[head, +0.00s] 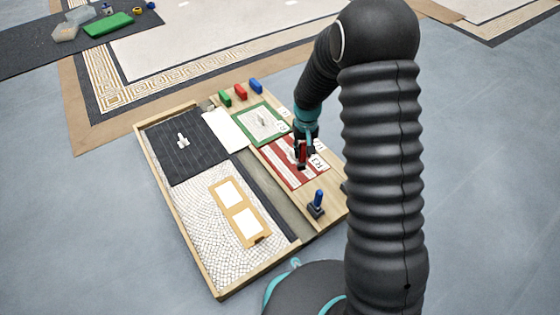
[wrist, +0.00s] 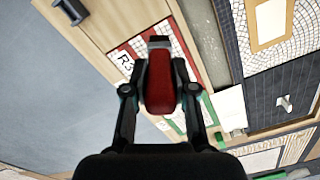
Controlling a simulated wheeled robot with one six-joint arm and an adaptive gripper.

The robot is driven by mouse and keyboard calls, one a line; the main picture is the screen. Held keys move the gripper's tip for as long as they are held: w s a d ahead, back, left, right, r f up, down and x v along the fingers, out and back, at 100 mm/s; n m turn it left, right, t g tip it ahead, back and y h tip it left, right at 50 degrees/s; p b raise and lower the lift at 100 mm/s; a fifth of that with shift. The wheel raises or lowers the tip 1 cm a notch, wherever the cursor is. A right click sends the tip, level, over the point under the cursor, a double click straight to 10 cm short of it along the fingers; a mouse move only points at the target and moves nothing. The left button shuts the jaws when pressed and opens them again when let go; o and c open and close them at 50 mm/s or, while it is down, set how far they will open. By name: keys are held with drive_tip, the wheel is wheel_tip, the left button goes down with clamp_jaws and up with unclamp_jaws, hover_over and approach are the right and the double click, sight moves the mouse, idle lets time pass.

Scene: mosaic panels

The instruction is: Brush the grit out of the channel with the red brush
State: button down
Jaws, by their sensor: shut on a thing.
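My gripper (head: 303,158) is shut on the red brush (head: 302,150), above or at the red-framed pad marked R3 (head: 318,178). The wrist view shows the brush's red body (wrist: 160,85) between the two fingers, with a dark end (wrist: 159,42) pointing away from my palm. I cannot tell whether the brush touches the pad. The channel looks like the long grey strip (head: 291,207) between the mosaic panel and the pale wooden board, to the left of my gripper. It also shows in the wrist view (wrist: 205,40). I cannot make out grit in it.
A blue-handled brush (head: 318,199) stands on the board's near end. A green-framed pad (head: 248,139) and green, red and blue blocks (head: 240,91) lie beyond.

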drive_tip(key=a+f+n+b, duration=0.1)
drive_tip(key=a+f, duration=0.7)
drive_tip(key=f, duration=0.6)
drive_tip(key=shift+s+a, duration=0.2)
drive_tip(key=shift+s, duration=0.15)
drive_tip(key=shift+f+b, duration=0.6)
idle(1.7)
drive_tip(key=shift+w+a+r+b, duration=0.1)
drive_tip(key=shift+w+a+b, duration=0.1)
drive_tip(key=shift+w+a, duration=0.5)
drive_tip(key=shift+w+a+r+b, duration=0.15)
drive_tip(key=shift+w+a, duration=0.25)
drive_tip(key=shift+w, duration=0.55)
drive_tip(key=shift+w+f, duration=0.1)
drive_tip(key=w+a, duration=0.6)
drive_tip(key=w, duration=0.3)
drive_tip(key=shift+w+a, duration=0.3)
idle(1.2)
